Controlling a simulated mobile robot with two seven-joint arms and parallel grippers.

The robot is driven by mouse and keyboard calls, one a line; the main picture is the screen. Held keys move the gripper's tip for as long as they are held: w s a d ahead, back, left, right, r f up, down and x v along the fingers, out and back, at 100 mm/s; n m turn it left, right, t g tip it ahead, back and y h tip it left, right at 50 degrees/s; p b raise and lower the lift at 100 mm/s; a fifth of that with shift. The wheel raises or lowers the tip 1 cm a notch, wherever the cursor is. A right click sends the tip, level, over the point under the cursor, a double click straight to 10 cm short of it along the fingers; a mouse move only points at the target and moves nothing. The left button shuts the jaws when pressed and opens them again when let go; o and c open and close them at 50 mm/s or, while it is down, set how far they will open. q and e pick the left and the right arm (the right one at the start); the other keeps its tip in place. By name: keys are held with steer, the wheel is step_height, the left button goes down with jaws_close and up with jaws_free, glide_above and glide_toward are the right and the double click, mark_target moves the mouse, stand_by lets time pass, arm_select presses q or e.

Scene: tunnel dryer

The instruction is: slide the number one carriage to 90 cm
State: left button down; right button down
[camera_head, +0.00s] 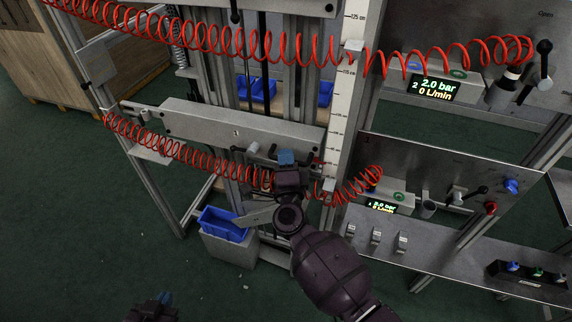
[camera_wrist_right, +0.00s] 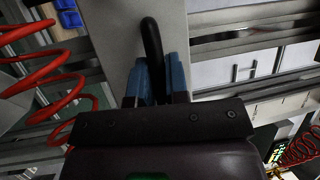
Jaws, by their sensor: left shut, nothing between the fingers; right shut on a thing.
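The number one carriage (camera_head: 215,127) is a grey plate marked 1, low on the vertical rails in the head view. My right gripper (camera_head: 286,158) is at the right part of the carriage, with its blue fingers shut on a black handle (camera_wrist_right: 152,42), which shows between them in the right wrist view. A white vertical scale (camera_head: 344,85) with cm marks stands right of the carriage. Its lower marks are too small to read surely, and my right arm stands just below this area. My left gripper (camera_head: 155,303) is shut and empty at the bottom left, away from the carriage.
Red coiled hoses (camera_head: 185,152) hang across the frame near my right gripper. A blue bin (camera_head: 222,224) stands below the carriage. Valve panels with displays (camera_head: 381,207) are on the right. Another display (camera_head: 434,88) reads 2.0 bar. Green floor is open at left.

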steer(key=shift+r, duration=0.15)
steer(key=c, duration=1.1)
jaws_free()
steer(key=shift+c, duration=0.2)
steer(key=a+v, duration=0.1)
steer(key=v, duration=0.9)
steer(key=shift+s+d, duration=0.4)
steer(key=shift+d, duration=0.1)
